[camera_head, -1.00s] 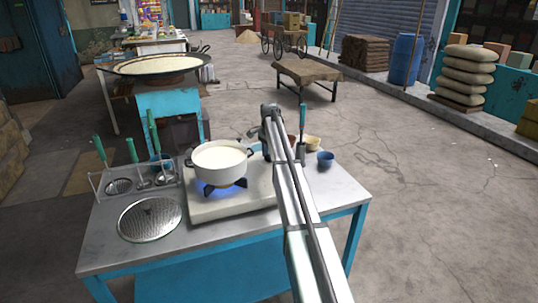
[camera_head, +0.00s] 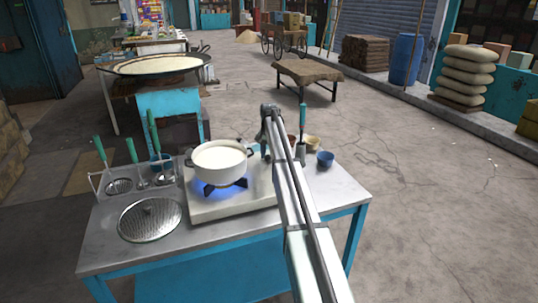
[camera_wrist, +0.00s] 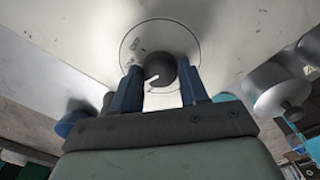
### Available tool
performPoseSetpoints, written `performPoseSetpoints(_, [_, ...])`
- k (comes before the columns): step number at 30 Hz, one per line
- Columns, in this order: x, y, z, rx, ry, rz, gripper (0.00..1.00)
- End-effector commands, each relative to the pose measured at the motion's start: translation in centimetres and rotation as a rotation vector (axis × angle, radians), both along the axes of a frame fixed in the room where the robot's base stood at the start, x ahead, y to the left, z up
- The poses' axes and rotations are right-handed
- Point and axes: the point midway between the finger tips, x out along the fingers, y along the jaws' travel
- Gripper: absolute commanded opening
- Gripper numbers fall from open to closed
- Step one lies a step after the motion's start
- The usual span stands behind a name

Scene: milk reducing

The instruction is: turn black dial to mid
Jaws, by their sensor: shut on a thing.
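The black dial (camera_wrist: 160,70) shows in the wrist view between the two blue fingers of my gripper (camera_wrist: 160,88). It has a white pointer mark, which points down and to the left in that view. A thin ring is drawn around it on the pale stove face. My gripper is shut on the dial. In the head view the dial is hidden behind my arm. The white pot (camera_head: 219,162) of milk stands on the burner of the stove (camera_head: 235,206), over a blue flame.
A blue cup (camera_head: 325,160) and a steel holder with a green-handled tool (camera_head: 301,140) are right of my arm. The table's right front is clear.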

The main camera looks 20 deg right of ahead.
Motion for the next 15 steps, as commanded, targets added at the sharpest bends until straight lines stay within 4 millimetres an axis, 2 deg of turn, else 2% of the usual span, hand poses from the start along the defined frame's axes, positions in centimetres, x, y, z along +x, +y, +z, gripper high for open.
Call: performPoseSetpoints(15, [-0.03,0.02,0.02,0.001,0.001,0.101,0.13])
